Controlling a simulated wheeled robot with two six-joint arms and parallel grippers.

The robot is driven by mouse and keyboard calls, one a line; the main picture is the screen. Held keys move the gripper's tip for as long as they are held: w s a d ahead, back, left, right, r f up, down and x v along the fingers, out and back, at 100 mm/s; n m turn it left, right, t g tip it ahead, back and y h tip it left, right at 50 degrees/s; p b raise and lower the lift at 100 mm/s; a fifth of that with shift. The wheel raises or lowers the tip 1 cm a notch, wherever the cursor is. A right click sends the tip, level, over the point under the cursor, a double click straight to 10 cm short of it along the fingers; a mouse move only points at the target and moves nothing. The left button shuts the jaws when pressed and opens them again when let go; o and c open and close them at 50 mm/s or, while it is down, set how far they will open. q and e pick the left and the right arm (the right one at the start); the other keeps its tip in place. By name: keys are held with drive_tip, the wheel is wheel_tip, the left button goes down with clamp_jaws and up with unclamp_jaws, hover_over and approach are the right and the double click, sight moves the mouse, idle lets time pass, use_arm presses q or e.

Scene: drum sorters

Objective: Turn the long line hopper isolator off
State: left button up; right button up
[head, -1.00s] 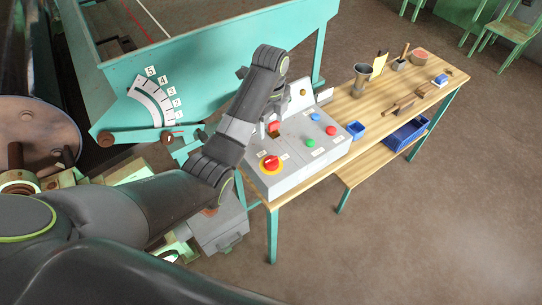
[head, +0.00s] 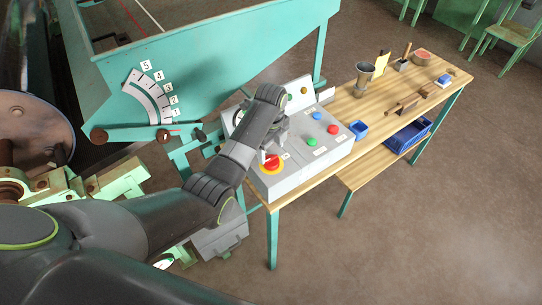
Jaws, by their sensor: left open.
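A grey control box (head: 312,172) stands on the near-left end of the wooden bench. Its top carries a red mushroom button on a yellow ring (head: 271,164), a green button (head: 312,141), a blue button (head: 317,115) and a red button (head: 333,129). The labels are too small to read, so I cannot tell which control is the long line hopper isolator. My left gripper (head: 279,128) is open and over the left part of the box top, just beyond the mushroom button. It hides the red-brown control there. Whether it touches that control I cannot tell. My right gripper is out of view.
The wooden bench (head: 385,110) holds a metal cup (head: 362,76), a blue tray (head: 358,130) and several small tools. A blue crate (head: 408,135) sits on its lower shelf. A teal machine with a numbered scale (head: 150,95) stands left of the box.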

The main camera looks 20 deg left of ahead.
sight(271, 158)
use_arm(q)
drive_tip(key=shift+f, duration=2.25)
drive_tip(key=c, duration=1)
